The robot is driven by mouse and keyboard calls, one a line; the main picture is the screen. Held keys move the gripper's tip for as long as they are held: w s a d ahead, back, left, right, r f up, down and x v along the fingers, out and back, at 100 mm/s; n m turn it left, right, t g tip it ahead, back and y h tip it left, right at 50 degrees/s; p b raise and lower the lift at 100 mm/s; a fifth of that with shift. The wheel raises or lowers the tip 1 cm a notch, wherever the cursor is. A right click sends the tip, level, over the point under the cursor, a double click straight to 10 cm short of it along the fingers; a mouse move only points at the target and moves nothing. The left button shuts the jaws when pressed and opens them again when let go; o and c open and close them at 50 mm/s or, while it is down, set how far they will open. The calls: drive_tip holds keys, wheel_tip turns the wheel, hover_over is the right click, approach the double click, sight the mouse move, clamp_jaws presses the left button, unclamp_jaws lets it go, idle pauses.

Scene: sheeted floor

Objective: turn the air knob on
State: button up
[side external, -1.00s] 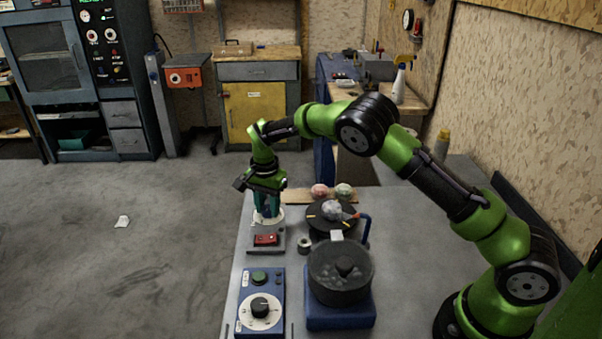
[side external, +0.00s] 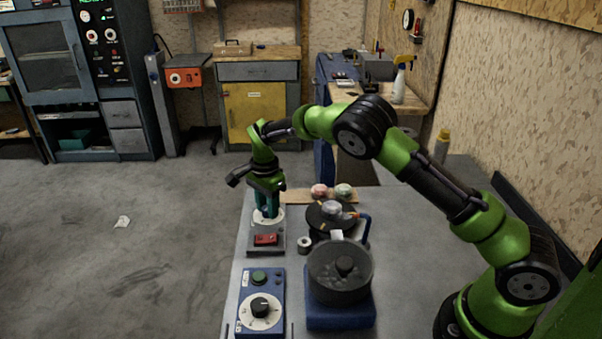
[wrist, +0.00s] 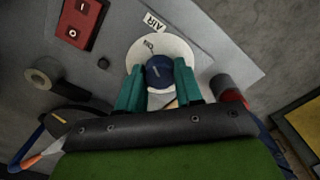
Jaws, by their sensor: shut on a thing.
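The air knob is dark blue with a pale pointer line (wrist: 160,74) and sits on a round white dial (wrist: 143,47) with an "AIR" label (wrist: 155,22) beside it. In the side view the white dial (side external: 262,222) shows on a grey panel, and the knob is hidden by my gripper. My gripper (wrist: 160,82), with teal fingers, points down over the dial, one finger on each side of the knob, and is shut on it. It also shows in the side view (side external: 268,205).
A red rocker switch (side external: 265,239) is on the same panel. A tape roll (side external: 305,243) and a turntable (side external: 330,217) stand to its right. A blue control box (side external: 261,326) and a lidded pot machine (side external: 340,270) are nearer.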

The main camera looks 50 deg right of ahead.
drive_tip(key=shift+r, duration=0.1)
drive_tip(key=o, duration=1)
drive_tip(key=shift+o, duration=0.2)
wheel_tip(320, 180, up, 17)
